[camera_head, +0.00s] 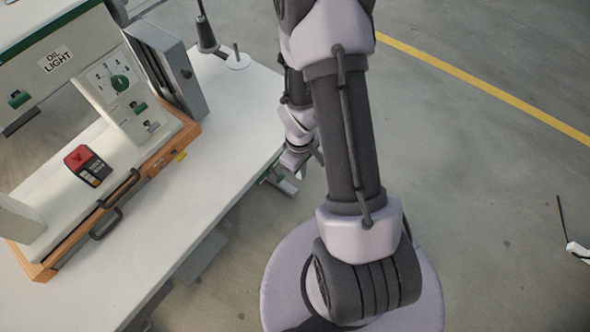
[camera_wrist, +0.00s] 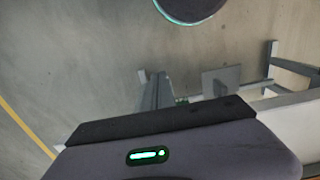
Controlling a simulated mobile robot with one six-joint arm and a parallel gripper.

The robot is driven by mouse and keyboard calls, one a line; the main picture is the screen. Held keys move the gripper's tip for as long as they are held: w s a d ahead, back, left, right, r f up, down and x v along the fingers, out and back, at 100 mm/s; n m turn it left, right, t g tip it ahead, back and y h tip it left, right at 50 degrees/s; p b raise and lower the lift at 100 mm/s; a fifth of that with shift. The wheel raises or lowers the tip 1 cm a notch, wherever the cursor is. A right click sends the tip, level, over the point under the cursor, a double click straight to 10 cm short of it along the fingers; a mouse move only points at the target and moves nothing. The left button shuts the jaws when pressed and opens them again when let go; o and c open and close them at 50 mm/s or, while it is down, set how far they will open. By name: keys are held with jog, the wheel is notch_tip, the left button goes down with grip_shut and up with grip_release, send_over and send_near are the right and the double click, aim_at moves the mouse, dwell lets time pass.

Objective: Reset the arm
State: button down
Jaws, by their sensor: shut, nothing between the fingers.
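My gripper (camera_head: 300,162) shows in the head view at the right edge of the white table, partly hidden by my own arm link. It is shut with nothing between its fingers. It is small there, and the fingertips are hard to make out. My arm hangs folded in the middle of the view, in front of the table's right side. In the wrist view my own dark housing with a green light fills the bottom, with the floor beyond it.
The white table (camera_head: 215,150) carries the eyelet press (camera_head: 100,130), with an "OIL LIGHT" label, a green knob, a red switch box (camera_head: 88,165) and a black handle (camera_head: 106,222). Floor right of my arm is mostly clear.

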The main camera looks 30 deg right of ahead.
jog(key=shift+s+r, duration=0.1)
jog(key=shift+r, duration=0.2)
